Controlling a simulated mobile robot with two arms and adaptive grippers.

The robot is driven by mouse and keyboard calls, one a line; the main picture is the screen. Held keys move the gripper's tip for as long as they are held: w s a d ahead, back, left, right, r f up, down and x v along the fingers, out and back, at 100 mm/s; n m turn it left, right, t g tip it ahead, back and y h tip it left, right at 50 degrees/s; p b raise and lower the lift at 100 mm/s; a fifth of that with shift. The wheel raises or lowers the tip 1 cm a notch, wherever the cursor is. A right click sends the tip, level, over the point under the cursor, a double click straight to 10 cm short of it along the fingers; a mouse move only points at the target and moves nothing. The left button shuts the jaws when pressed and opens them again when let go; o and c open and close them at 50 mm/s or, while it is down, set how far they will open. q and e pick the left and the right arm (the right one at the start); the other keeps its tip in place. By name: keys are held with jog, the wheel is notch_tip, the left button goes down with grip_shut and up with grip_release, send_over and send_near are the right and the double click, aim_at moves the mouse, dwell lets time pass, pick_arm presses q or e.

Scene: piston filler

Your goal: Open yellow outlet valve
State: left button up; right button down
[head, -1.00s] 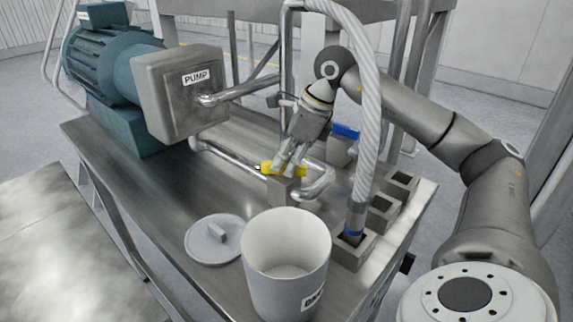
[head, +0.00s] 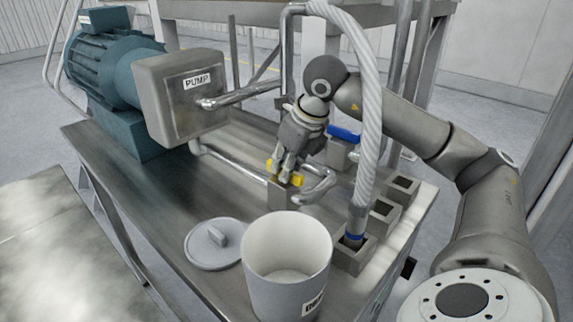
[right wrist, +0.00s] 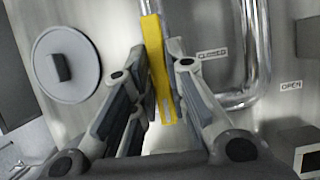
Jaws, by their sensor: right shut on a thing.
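The yellow outlet valve handle (head: 297,181) sits on top of a grey valve block (head: 281,195) on the steel table, on the outlet pipe. My right gripper (head: 284,172) reaches down onto it and is shut on the handle. In the right wrist view the yellow handle (right wrist: 157,70) runs lengthwise between the two fingers of my right gripper (right wrist: 166,112). A label reading OPEN (right wrist: 291,86) and a second, less legible label (right wrist: 212,54) lie to the right of the handle there. My left gripper is not in view.
A grey drum (head: 287,262) stands in front of the valve, with a round lid (head: 214,243) to its left. A blue-handled valve (head: 344,134) is behind. A ribbed hose (head: 371,120) ends in a square socket, right of my gripper. The pump (head: 180,98) is at left.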

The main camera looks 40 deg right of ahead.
jog(key=shift+r, duration=0.1)
jog(key=c, duration=1.4)
grip_release()
jog(key=shift+c, duration=0.2)
jog(key=v, duration=1.1)
jog(key=shift+s+r, duration=0.15)
jog(key=shift+r, duration=0.25)
